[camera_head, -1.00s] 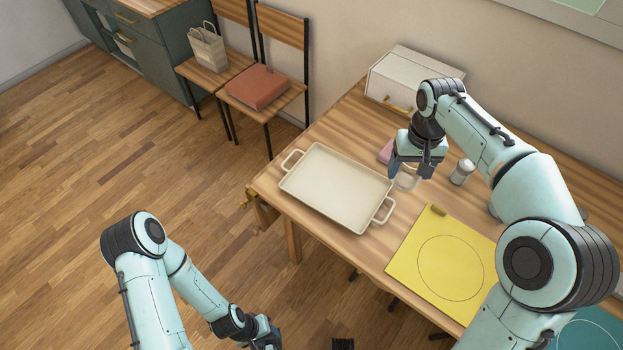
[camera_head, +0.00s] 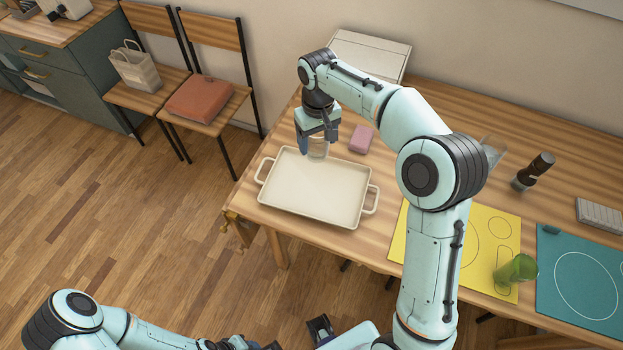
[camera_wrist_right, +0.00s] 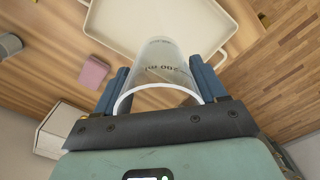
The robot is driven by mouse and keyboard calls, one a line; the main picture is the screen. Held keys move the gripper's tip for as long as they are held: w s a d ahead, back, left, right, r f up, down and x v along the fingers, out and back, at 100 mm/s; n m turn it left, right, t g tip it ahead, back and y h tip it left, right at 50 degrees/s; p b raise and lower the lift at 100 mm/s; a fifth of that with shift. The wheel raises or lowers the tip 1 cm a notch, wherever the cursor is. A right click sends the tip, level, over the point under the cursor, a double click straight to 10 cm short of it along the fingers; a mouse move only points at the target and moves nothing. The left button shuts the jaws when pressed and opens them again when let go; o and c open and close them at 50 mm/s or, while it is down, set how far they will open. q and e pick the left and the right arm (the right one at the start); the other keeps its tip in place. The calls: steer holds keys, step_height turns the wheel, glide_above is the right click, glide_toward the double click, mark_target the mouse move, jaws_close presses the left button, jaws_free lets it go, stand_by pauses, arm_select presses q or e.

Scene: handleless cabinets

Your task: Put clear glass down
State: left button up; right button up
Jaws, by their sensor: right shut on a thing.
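The clear glass (camera_head: 318,149) is held between the fingers of my right gripper (camera_head: 318,136), at the back edge of the cream tray (camera_head: 306,212) in the head view. In the right wrist view the glass (camera_wrist_right: 160,62) sits between the two blue fingers of the gripper (camera_wrist_right: 161,82), and its far end overlaps the near rim of the tray (camera_wrist_right: 218,60). I cannot tell how high its base is above the tray or table. My left gripper (camera_head: 240,343) is at the bottom edge, partly cut off, and its fingers do not show clearly.
A pink block (camera_head: 361,139) lies behind the tray. A white box (camera_head: 368,56) stands at the wall. Yellow (camera_head: 487,228) and teal (camera_head: 570,270) mats, a green glass (camera_head: 515,269) and a dark grinder (camera_head: 534,171) are to the right. The tray's visible surface is empty.

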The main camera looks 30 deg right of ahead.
mark_target(317, 151)
arm_select(q)
steer(key=shift+s+f+b, duration=0.25)
steer(key=shift+f+b, duration=0.1)
steer(key=shift+f, duration=0.15)
steer(key=shift+s+f+b, duration=0.2)
steer(key=shift+f+b, duration=0.15)
steer(key=shift+f, duration=0.15)
arm_select(e)
step_height(317, 151, down, 16)
steer(key=shift+f, duration=0.1)
steer(key=shift+f, duration=0.1)
steer(key=o, duration=1.2)
steer(key=shift+f, duration=0.1)
steer(key=shift+r, duration=0.25)
step_height(317, 151, up, 12)
steer(key=shift+f+p, duration=0.1)
steer(key=shift+p, duration=0.45)
arm_select(q)
steer(key=shift+w+r, duration=0.25)
steer(key=shift+r, duration=0.4)
steer(key=shift+s, duration=0.1)
arm_select(e)
steer(key=shift+s, duration=0.1)
